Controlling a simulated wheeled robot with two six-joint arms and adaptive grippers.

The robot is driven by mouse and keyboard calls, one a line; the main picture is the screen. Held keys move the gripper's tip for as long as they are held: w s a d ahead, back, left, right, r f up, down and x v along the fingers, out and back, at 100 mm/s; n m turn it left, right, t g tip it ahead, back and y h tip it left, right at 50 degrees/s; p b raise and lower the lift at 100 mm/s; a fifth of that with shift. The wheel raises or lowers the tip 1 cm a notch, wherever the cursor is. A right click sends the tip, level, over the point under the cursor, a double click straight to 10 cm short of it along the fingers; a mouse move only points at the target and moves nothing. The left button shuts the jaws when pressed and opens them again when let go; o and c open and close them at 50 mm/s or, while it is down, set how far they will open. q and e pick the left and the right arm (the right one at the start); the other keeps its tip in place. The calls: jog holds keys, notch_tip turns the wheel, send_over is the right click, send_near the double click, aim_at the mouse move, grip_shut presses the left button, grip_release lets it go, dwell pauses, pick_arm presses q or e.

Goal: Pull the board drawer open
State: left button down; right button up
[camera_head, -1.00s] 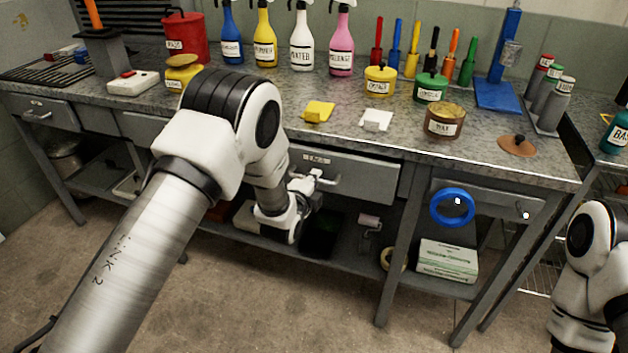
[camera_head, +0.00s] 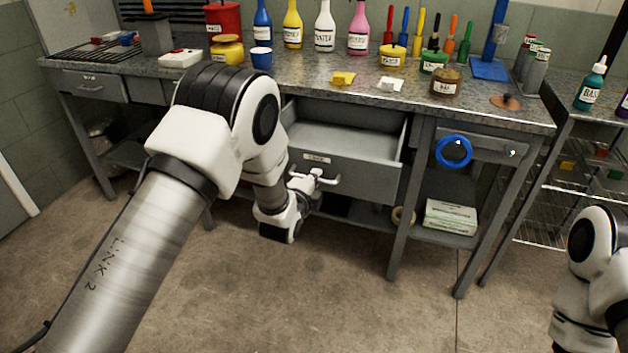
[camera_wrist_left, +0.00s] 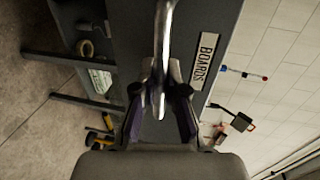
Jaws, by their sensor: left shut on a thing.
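The board drawer (camera_head: 350,178) is a grey drawer in the middle of the workbench, with a small label on its front. It stands pulled out, and its inside shows, appearing empty where visible. Its bar handle is at the front, and in the left wrist view the handle (camera_wrist_left: 163,50) runs between my fingers beside the "BOARDS" label (camera_wrist_left: 204,61). My left gripper (camera_head: 312,182) is shut on the handle; it also shows in the left wrist view (camera_wrist_left: 160,100). My right arm shows at the right edge, its gripper out of frame.
A blue ring (camera_head: 453,151) hangs at the right-hand drawer (camera_head: 485,148). A white box (camera_head: 450,217) lies on the lower shelf. The floor (camera_head: 330,290) in front is clear.

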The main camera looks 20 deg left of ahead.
pick_arm(q)
jog(key=shift+s, duration=0.25)
pick_arm(e)
jog(key=shift+s, duration=0.25)
pick_arm(q)
jog(key=c, duration=1.2)
grip_release()
jog(key=v, duration=1.1)
jog(key=shift+s, duration=0.4)
